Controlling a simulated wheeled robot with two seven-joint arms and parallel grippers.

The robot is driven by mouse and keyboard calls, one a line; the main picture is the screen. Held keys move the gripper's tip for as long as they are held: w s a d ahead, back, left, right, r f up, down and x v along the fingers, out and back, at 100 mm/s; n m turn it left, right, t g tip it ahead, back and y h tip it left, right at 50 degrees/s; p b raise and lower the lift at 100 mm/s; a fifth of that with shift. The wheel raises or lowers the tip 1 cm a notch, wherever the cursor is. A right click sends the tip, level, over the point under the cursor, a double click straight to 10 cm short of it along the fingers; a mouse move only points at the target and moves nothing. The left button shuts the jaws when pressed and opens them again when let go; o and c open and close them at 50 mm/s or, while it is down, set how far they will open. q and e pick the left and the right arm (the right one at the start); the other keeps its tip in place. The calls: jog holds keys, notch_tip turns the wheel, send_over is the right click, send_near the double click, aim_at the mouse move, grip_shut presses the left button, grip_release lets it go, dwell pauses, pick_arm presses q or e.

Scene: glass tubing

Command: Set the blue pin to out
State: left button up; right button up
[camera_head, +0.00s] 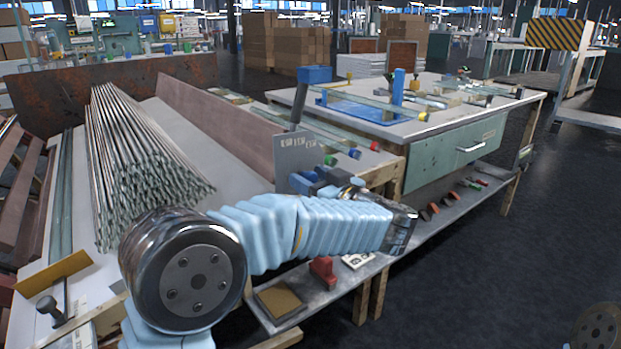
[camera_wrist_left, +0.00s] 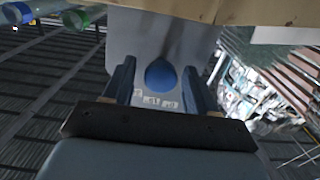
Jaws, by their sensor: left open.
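A grey upright plate (camera_head: 292,150) with small printed labels stands at the front end of the tube bench. In the left wrist view, the round blue pin (camera_wrist_left: 161,74) sits on this plate (camera_wrist_left: 125,30), above a row of labels too blurred to read. My left gripper (camera_wrist_left: 160,78) is open, with one blue finger on each side of the pin; I cannot tell whether either touches it. In the head view, my left gripper (camera_head: 318,182) is at the plate's lower right, and the pin cannot be made out there. My right gripper is not in view.
A large bundle of glass tubes (camera_head: 135,150) lies left of the plate. Tubes with coloured ends (camera_head: 340,140) lie close to its right. A workbench with a green drawer (camera_head: 455,155) stands further right. A low shelf (camera_head: 330,285) holds a red object. Dark floor at right is open.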

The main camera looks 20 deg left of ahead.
pick_arm(q)
jog(key=shift+w+a, duration=0.15)
jog(key=shift+a, duration=0.05)
grip_shut()
jog(key=shift+p+v, duration=0.75)
jog(key=shift+v, duration=0.2)
jog(key=shift+d, duration=0.1)
grip_release()
